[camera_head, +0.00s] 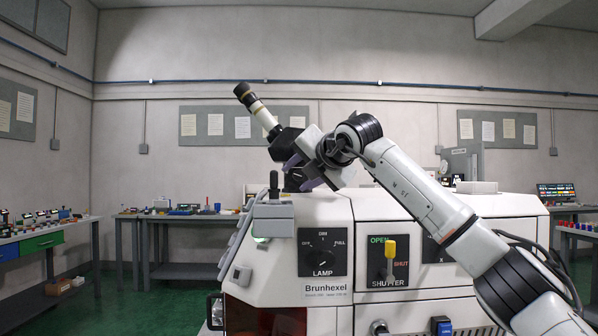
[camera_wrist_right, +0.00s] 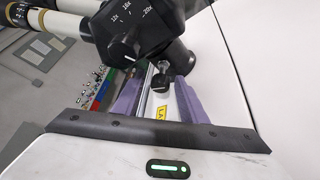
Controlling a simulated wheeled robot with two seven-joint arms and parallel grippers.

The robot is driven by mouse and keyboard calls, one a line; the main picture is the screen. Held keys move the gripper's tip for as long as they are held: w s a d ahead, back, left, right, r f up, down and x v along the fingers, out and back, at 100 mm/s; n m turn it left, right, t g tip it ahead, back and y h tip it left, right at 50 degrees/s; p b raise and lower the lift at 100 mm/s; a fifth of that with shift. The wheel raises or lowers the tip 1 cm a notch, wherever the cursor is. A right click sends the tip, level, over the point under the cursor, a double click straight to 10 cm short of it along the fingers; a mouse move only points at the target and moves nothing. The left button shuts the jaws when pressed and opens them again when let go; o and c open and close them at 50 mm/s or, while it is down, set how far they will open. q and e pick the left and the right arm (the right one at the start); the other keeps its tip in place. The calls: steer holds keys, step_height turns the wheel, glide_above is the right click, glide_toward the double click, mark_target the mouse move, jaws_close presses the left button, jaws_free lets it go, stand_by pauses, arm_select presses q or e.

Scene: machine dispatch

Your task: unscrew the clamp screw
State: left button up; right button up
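The clamp screw (camera_wrist_right: 161,81), a black knob on a metal shaft, sits below the black microscope head in the right wrist view. My right gripper (camera_wrist_right: 160,98) has its purple fingers on either side of the screw, apart, with visible space between them. In the head view my right gripper (camera_head: 308,178) is at the microscope head (camera_head: 284,144), above the machine top. The screw cannot be made out there, hidden by the gripper and the head. My left gripper does not show.
The white machine (camera_head: 380,206) carries a lamp dial (camera_head: 322,250) and a yellow shutter lever (camera_head: 390,249) on its front. The microscope eyepiece tube (camera_head: 256,106) rises to the upper left. A grey block (camera_head: 268,218) with a black stick stands left of the gripper. Benches line the walls.

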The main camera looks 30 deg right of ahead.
steer(key=shift+w+f, duration=0.1)
jaws_close()
steer(key=shift+n+p, duration=0.3)
steer(key=shift+p, duration=0.2)
steer(key=shift+r+n+g+h+p, duration=0.3)
steer(key=shift+n+g+h+p, duration=0.4)
steer(key=shift+n+p, duration=0.4)
steer(key=shift+f+n+g+h+p, duration=0.1)
steer(key=shift+n+g+h+p, duration=0.3)
steer(key=shift+n+g+p, duration=0.55)
steer(key=shift+t, duration=0.25)
